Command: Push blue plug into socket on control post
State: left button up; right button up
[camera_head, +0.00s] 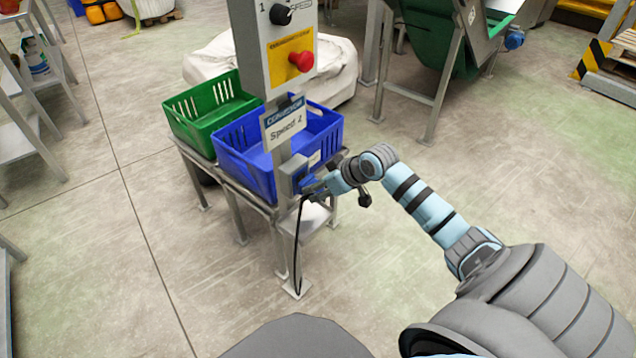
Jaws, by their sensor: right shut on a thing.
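The control post (283,150) stands upright in the middle, with a grey box on top and a small grey socket housing (289,176) on its lower part. My right gripper (313,188) comes in from the right, at the right side of this housing. It is shut on the small blue plug (305,184), which is at the housing's face. I cannot tell how deep the plug sits in the socket, as the gripper and housing partly hide it. A black cable (298,235) hangs from the plug to the floor. My left gripper is not in view.
The control box (280,45) carries a black knob (283,15) and a red button (302,61). A blue crate (240,160) and a green crate (190,125) sit on a metal stand behind the post.

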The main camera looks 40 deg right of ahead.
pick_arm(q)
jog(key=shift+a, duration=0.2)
pick_arm(e)
jog(key=shift+w, duration=0.15)
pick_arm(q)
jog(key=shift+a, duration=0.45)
pick_arm(e)
jog(key=shift+w, duration=0.15)
jog(key=shift+w, duration=0.1)
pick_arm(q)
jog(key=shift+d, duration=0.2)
pick_arm(e)
jog(key=shift+w+a, duration=0.1)
jog(key=shift+w, duration=0.05)
